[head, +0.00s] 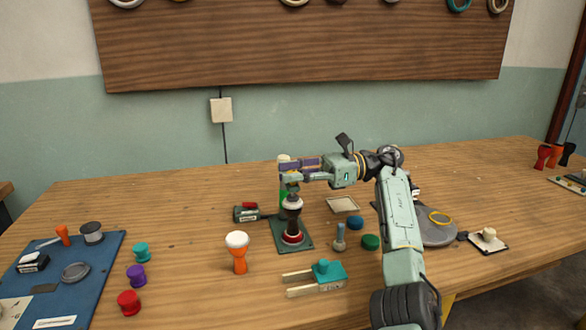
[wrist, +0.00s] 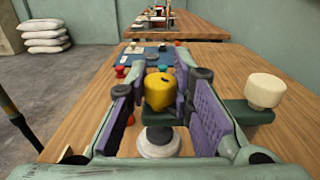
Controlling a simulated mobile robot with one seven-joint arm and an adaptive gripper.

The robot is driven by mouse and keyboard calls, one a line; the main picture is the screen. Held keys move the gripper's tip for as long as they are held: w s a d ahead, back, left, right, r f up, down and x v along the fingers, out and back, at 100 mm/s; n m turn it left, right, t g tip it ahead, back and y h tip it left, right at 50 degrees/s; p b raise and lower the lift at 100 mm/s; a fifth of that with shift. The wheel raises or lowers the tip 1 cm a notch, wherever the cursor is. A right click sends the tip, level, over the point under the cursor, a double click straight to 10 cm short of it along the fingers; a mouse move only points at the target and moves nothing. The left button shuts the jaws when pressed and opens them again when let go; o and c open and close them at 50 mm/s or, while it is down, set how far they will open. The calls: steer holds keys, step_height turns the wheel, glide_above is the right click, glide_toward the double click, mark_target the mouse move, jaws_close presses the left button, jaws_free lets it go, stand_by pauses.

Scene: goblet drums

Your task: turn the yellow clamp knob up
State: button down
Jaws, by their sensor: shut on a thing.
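The yellow clamp knob (wrist: 159,92) sits between the purple pads of my gripper (wrist: 161,80) in the wrist view, and the gripper is shut on it. A dark mark shows on the knob's top. In the head view my gripper (head: 287,172) is over the clamp stand and points left; the knob is hidden there by the fingers. Below it a dark goblet drum (head: 293,217) with a pale head stands upright on the stand's green base (head: 306,245). The drum's pale head (wrist: 158,141) also shows under the knob in the wrist view.
A cream cap (wrist: 265,90) on a green part stands close right of my gripper in the wrist view. An orange goblet drum (head: 238,256), a teal wooden-pronged tool (head: 322,275) and small round pieces surround the stand. A blue mat (head: 60,285) lies at the left.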

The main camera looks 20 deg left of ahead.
steer(key=shift+f+g, duration=0.15)
steer(key=shift+g, duration=0.15)
steer(key=c, duration=1.4)
jaws_free()
steer(key=shift+r, duration=0.2)
step_height(320, 180, up, 10)
steer(key=shift+f, duration=0.1)
